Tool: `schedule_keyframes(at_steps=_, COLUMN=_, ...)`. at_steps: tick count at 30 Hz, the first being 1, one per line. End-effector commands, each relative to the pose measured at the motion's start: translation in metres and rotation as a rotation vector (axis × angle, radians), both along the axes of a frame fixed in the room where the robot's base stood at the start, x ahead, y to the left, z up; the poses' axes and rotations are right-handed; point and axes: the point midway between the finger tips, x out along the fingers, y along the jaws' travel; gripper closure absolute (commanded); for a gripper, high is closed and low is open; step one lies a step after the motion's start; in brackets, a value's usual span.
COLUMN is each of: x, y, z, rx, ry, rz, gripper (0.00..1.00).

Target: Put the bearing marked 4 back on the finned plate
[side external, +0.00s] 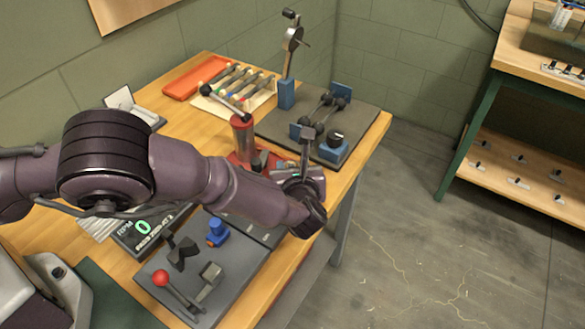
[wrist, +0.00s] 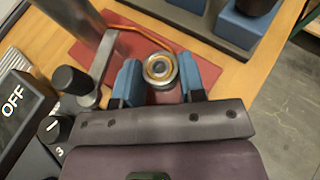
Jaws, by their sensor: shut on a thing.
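I cannot read a 4 on the bearing. A red base (wrist: 92,48) lies beneath and around it; I cannot tell the height between them. I cannot make out the finned plate for certain in either view.
A red cylinder (side external: 242,135) stands close behind my wrist. A dark plate (side external: 283,122) with blue blocks is at the back right. A lever panel (side external: 170,270) is in front. In the wrist view, a metal post with a black knob (wrist: 70,80) stands left of the fingers.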

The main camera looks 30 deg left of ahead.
Motion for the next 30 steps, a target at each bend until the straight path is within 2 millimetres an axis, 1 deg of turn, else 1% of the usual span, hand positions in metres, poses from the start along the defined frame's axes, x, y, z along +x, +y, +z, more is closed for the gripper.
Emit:
schedule_keyframes(at_steps=5, x=0.000, y=0.000, z=-0.004, rx=0.001, ry=0.001, rz=0.000, gripper=0.90)
schedule_keyframes(at_steps=6, x=0.000, y=0.000, z=-0.005, rx=0.001, ry=0.001, rz=0.000, gripper=0.61)
schedule_keyframes(at_steps=8, x=0.000, y=0.000, z=-0.004, rx=0.000, ry=0.000, rz=0.000, gripper=0.47)
schedule_keyframes(at_steps=9, x=0.000, y=0.000, z=-0.004, rx=0.000, ry=0.000, rz=0.000, gripper=0.38)
schedule_keyframes(at_steps=19, x=0.000, y=0.000, z=-0.003, rx=-0.001, ry=0.001, rz=0.000, gripper=0.38)
schedule_keyframes(at_steps=22, x=-0.008, y=-0.007, z=0.001, rx=-0.001, ry=0.001, rz=-0.002, gripper=0.38)
schedule_keyframes(at_steps=24, x=-0.016, y=-0.015, z=0.005, rx=0.000, ry=0.001, rz=-0.004, gripper=0.38)
schedule_keyframes(at_steps=29, x=-0.031, y=-0.037, z=0.030, rx=-0.003, ry=-0.001, rz=-0.004, gripper=0.38)
schedule_keyframes(at_steps=30, x=-0.039, y=-0.043, z=0.032, rx=-0.002, ry=0.001, rz=-0.005, gripper=0.38)
